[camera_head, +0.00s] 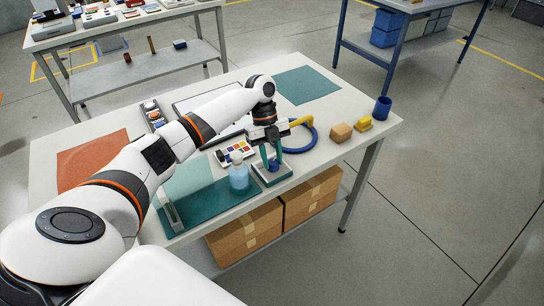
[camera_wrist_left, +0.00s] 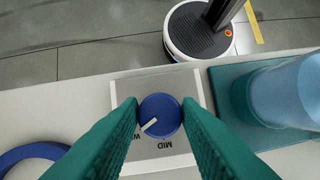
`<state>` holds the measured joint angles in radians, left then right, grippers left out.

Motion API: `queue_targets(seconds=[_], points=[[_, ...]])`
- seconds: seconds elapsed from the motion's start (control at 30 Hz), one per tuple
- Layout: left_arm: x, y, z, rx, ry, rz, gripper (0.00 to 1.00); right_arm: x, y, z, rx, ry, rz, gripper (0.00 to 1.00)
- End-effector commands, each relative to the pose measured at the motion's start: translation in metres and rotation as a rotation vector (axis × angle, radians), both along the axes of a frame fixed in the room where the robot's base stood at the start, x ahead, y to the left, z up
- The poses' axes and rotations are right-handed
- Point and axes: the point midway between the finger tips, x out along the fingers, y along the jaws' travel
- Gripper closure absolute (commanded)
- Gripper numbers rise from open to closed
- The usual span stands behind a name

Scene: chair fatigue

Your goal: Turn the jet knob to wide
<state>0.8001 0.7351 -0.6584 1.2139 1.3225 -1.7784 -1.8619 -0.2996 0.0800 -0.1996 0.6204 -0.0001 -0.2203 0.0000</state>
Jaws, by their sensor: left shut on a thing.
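The round blue jet knob (camera_wrist_left: 160,117) sits on a light grey plate (camera_wrist_left: 150,83) in the left wrist view. Its white pointer line points to the lower left, towards a partly hidden label starting with "W". The label "MID" stands below the knob. My left gripper (camera_wrist_left: 159,107) is shut on the knob, with a teal finger on each side. My right gripper is not in view.
A pale blue bottle (camera_head: 238,178) stands close left of the plate on a teal mat (camera_head: 205,208). A blue ring (camera_head: 313,139) with a yellow part lies behind to the right.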

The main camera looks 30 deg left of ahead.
Motion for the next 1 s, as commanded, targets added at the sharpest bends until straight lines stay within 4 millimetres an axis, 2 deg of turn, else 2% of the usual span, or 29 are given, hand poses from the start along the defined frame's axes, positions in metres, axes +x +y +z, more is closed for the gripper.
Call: queue_targets(seconds=[0.07, 0.1, 0.23, 0.5, 0.63, 0.77, 1.0], points=[[0.000, 0.000, 0.000, 0.000, 0.000, -0.001, 0.92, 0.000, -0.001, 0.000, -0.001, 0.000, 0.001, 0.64], [0.000, 0.000, 0.000, 0.000, 0.000, -0.001, 0.68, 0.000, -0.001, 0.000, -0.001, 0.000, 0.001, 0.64], [0.000, 0.000, 0.000, 0.000, 0.001, 0.000, 0.48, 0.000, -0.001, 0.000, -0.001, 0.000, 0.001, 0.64], [0.000, 0.000, 0.000, -0.001, 0.001, 0.000, 0.48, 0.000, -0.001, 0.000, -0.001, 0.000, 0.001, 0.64], [0.002, 0.003, 0.008, 0.000, 0.000, 0.001, 0.48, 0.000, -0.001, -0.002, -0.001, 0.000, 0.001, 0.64], [0.007, 0.010, 0.028, -0.001, -0.004, 0.002, 0.48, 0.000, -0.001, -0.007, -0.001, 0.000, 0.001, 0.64], [0.017, 0.027, 0.076, 0.000, -0.003, 0.002, 0.48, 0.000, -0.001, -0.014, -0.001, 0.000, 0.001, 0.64]])
